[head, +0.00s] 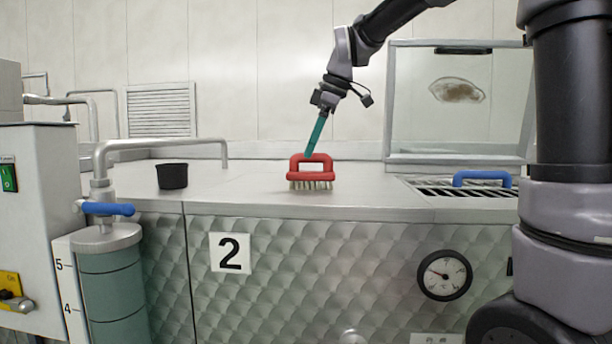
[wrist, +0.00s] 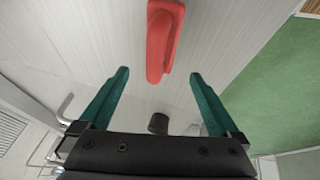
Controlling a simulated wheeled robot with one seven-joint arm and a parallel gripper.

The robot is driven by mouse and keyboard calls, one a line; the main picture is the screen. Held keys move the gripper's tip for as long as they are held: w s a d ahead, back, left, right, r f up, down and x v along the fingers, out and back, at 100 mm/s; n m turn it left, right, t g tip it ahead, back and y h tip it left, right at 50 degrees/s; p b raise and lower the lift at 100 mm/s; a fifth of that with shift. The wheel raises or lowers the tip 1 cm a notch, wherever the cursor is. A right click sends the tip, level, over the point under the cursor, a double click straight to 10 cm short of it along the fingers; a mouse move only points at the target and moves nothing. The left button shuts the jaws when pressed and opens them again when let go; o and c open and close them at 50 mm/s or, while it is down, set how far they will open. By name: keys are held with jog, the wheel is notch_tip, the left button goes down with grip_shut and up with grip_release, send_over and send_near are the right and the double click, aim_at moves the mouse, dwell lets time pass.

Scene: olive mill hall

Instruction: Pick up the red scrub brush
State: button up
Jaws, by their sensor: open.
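The red scrub brush (head: 311,172) has a looped red handle and pale bristles. It stands bristles down on the steel counter (head: 250,188). In the wrist view the red brush handle (wrist: 161,40) is at the top middle, beyond the fingertips and between their lines. My gripper (head: 310,152) comes down from above, with its teal fingers at the top of the handle in the head view. In the wrist view my gripper (wrist: 158,74) is open, with nothing between its fingers. I cannot tell whether a finger touches the brush.
A black cup (head: 172,176) stands on the counter to the left. A steel pipe (head: 160,143) runs behind it. To the right are a grate with a blue handle (head: 482,177) and a framed clear panel (head: 455,100). The counter around the brush is clear.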

aim_at(303, 162)
jog(key=x, duration=0.7)
jog(key=shift+a+f, duration=0.25)
jog(key=shift+f, duration=0.05)
jog(key=shift+c, duration=0.3)
grip_shut()
